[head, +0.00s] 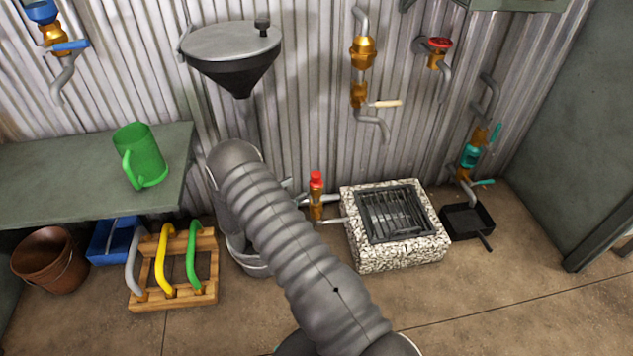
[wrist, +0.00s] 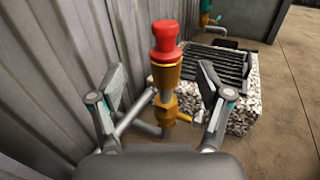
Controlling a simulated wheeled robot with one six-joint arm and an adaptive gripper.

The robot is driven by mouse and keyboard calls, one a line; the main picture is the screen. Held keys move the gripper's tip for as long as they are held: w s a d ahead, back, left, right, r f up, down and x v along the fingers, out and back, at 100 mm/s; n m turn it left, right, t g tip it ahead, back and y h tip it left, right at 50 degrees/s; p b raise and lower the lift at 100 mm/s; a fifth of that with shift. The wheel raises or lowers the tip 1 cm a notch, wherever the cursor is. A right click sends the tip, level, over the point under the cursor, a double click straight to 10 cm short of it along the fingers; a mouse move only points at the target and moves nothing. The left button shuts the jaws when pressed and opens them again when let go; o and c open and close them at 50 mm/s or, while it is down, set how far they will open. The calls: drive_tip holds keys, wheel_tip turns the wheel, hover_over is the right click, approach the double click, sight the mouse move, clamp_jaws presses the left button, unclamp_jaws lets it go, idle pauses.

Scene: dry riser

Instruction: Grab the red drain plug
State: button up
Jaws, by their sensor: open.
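The red drain plug (head: 316,180) sits on top of a brass fitting (head: 317,205) low by the corrugated wall. In the wrist view the red plug (wrist: 165,40) stands upright on the brass fitting (wrist: 166,85), near the middle of the picture. My gripper (wrist: 160,85) is open and empty, with one finger on each side of the brass fitting in the picture. I cannot tell how far the fingertips are from the plug in depth.
A speckled stone drain block (head: 400,256) with a metal grate (head: 393,213) stands right of the fitting. Grey pipes run beside the plug. The corrugated wall (wrist: 45,75) is close on the left.

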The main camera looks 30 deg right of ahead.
sight(313, 182)
drive_tip(key=d, duration=0.3)
drive_tip(key=shift+w+d, duration=0.1)
drive_tip(key=shift+w, duration=0.2)
drive_tip(key=shift+w+d+f+p, duration=0.1)
drive_tip(key=shift+d+p, duration=0.1)
drive_tip(key=shift+d, duration=1.1)
drive_tip(key=shift+d+f+p, duration=0.1)
drive_tip(key=shift+d+p, duration=0.1)
drive_tip(key=shift+d, duration=1.1)
drive_tip(key=shift+r, duration=0.1)
drive_tip(key=c, duration=1)
